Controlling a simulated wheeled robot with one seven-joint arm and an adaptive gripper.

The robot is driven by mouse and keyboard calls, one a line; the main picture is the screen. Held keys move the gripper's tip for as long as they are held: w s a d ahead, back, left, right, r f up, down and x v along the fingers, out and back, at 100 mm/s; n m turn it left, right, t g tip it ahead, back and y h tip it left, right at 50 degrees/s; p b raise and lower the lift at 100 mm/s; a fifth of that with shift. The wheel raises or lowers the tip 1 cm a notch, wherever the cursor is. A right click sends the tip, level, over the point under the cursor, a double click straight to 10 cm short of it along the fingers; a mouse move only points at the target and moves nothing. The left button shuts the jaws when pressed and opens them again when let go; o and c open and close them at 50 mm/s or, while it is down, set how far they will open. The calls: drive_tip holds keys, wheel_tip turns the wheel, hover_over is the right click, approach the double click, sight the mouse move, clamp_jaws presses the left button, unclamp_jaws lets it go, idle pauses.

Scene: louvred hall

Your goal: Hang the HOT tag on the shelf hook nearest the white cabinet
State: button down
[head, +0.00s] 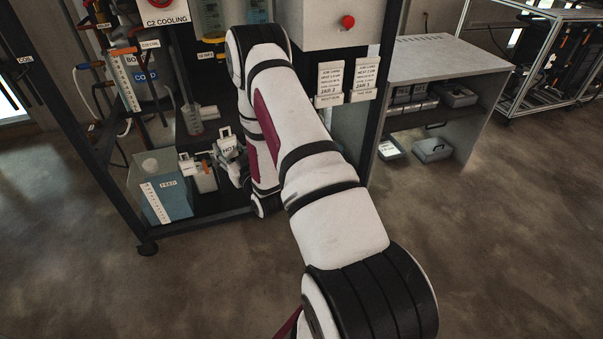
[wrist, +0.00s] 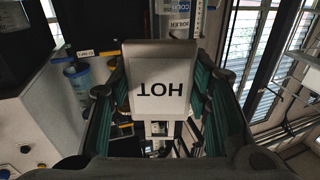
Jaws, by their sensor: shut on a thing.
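The white HOT tag (head: 228,147) is in my gripper at the front of the rack's lower bay in the head view. In the wrist view the HOT tag (wrist: 160,88) fills the space between the fingers, its lettering upside down. My gripper (wrist: 160,105) is shut on it, with a dark, green-lined finger on each side. In the head view my gripper (head: 232,165) is partly hidden by my arm. A white cabinet (head: 322,24) with a red button is at the top, right of my arm. I cannot make out a shelf hook; my arm hides part of the rack.
A blue container (head: 167,190) and a small container with an orange clip (head: 204,178) stand left of my gripper. A grey bench (head: 440,62) stands to the right. The floor in front is clear.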

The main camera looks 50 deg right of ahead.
drive_tip(key=s+d+f+m+g+h+b, duration=0.1)
drive_tip(key=s+d+f+h+b, duration=0.2)
drive_tip(key=d+f, duration=0.5)
drive_tip(key=s+d+f+m+b, duration=0.15)
drive_tip(key=d+f+b, duration=0.35)
drive_tip(key=d, duration=0.5)
drive_tip(key=s+d+f+m+g+h+b, duration=0.15)
drive_tip(key=s+d+f+b, duration=0.25)
drive_tip(key=d+f, duration=0.4)
drive_tip(key=w+d+r+n+b, duration=0.1)
drive_tip(key=w+d+b, duration=0.3)
drive_tip(key=w, duration=0.3)
drive_tip(key=shift+w+d, duration=0.25)
drive_tip(key=shift+d, duration=0.35)
drive_tip(key=shift+w+r, duration=0.1)
drive_tip(key=shift+b, duration=0.5)
drive_tip(key=shift+b+x, duration=2.15)
drive_tip(key=shift+x, duration=0.65)
drive_tip(key=shift+f+b, duration=0.65)
drive_tip(key=shift+b, duration=0.45)
